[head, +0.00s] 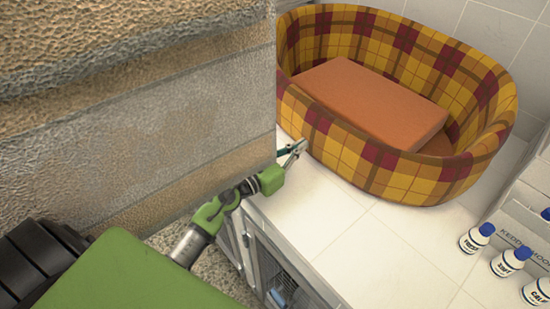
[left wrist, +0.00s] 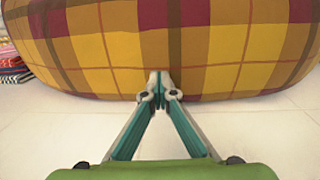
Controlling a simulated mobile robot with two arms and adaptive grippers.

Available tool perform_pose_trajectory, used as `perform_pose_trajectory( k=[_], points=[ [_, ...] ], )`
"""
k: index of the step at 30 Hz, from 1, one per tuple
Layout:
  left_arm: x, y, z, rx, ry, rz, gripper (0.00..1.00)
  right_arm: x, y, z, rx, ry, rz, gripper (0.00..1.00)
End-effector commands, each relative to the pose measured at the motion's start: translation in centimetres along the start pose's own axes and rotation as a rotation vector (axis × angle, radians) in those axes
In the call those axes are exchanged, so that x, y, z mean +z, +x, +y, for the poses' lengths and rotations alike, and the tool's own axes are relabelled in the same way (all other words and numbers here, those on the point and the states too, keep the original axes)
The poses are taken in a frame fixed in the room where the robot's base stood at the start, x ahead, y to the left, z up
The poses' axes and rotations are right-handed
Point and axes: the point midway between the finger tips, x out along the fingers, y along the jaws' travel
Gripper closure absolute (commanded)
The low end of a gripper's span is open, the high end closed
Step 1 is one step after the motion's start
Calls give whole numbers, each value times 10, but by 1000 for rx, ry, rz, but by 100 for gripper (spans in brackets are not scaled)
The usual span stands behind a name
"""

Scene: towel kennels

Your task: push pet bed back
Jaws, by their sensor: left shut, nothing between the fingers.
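The pet bed (head: 375,165) is an oval basket in yellow, brown and dark red plaid, standing on the white tiled top (head: 335,232). An orange-brown cushion (head: 375,100) lies inside it. My left gripper (head: 299,147) is shut and empty at the bed's near left side, low by its wall. In the left wrist view the closed fingertips (left wrist: 161,88) are at the lower front of the plaid wall (left wrist: 200,45); I cannot tell if they touch it. My right gripper is not in view.
A rough stone-like wall (head: 150,120) fills the left. Several white bottles with blue caps (head: 477,238) stand at the right beside a grey box (head: 530,215). Cage doors (head: 270,265) are below the tiled edge. Folded striped cloths (left wrist: 12,65) show at far left in the left wrist view.

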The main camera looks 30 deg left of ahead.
Motion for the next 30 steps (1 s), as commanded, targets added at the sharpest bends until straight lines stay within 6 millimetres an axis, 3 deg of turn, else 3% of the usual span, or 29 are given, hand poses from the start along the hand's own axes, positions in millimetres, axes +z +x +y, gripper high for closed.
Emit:
perform_pose_trajectory(
  k=[6, 12, 30],
  points=[
    [2, 50, 0, 0, 1, -3, 100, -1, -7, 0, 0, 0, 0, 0],
    [1, 76, -1, -1, 1, -1, 100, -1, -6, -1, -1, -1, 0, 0],
    [-2, 78, 5, -1, 3, 1, 100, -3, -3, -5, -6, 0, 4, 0]
  ],
)
